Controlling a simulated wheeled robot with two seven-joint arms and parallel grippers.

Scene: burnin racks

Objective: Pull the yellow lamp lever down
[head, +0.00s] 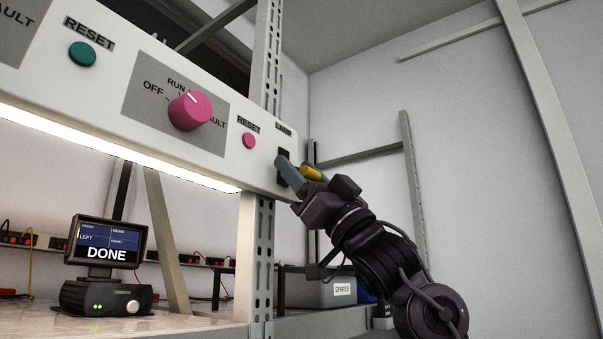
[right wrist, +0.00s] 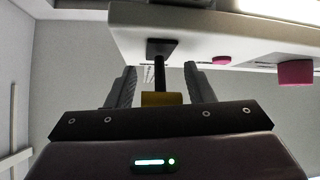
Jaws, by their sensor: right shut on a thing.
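The yellow lamp lever (head: 311,173) is at the right end of the white control panel, beside a black slotted plate under a partly covered label that seems to read LAMP. In the right wrist view, its dark stem comes out of a black plate and ends in a yellow knob (right wrist: 161,98). My right gripper (head: 296,174) is shut on the lever, one finger on each side; the fingers also show in the right wrist view (right wrist: 160,86). The fingers hide part of the lever, so its exact tilt is hard to tell. My left gripper is not in view.
The panel (head: 120,100) carries a pink RESET button (head: 249,141), a pink knob (head: 190,111) and a green RESET button (head: 83,54). A lit strip runs under it. Below stand a small screen reading DONE (head: 106,240) and a grey SPARES box (head: 322,290). A slotted post (head: 262,262) stands near the arm.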

